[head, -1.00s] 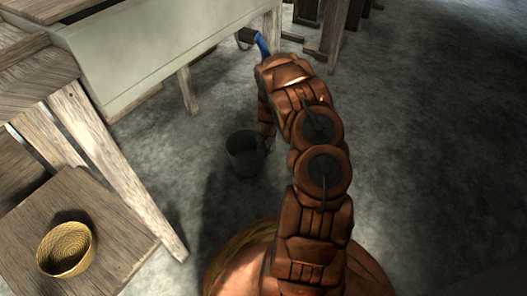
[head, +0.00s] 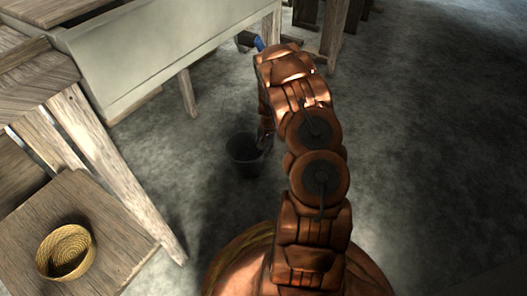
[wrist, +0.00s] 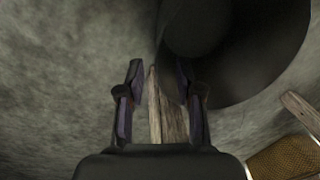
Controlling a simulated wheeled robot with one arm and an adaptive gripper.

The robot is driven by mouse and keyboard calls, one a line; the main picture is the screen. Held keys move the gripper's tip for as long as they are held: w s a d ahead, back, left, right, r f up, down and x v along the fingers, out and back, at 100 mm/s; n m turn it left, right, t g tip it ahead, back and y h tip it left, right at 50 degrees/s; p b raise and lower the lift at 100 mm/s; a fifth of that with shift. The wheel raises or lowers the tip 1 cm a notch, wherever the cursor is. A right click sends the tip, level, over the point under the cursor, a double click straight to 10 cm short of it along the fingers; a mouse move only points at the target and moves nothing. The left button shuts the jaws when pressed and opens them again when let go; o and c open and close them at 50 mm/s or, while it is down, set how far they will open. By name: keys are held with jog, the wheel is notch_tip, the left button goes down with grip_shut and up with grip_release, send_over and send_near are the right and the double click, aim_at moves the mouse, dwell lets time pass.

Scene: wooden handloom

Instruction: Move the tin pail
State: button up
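The tin pail (head: 243,159) is dark grey and stands upright on the floor, left of my arm in the head view. In the wrist view the pail (wrist: 268,52) fills the upper right, and I look into its dark inside. My gripper (wrist: 159,72) is open, with its two fingers apart. The right finger overlaps the pail's near-left edge in that view, and the left finger is over bare floor. I cannot tell whether either finger touches the pail. In the head view my gripper (head: 264,144) is small and dark beside the pail's right rim, partly hidden by my arm.
The wooden loom frame (head: 105,160) stands at left, with a pale panel (head: 165,50) above. A woven basket (head: 66,252) sits on a low wooden board (head: 120,235). A blue object (head: 259,44) shows behind my arm.

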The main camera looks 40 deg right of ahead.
notch_tip(320, 180, up, 3)
jog(key=shift+s+f, duration=0.1)
jog(key=shift+s, duration=0.05)
dwell(0.6)
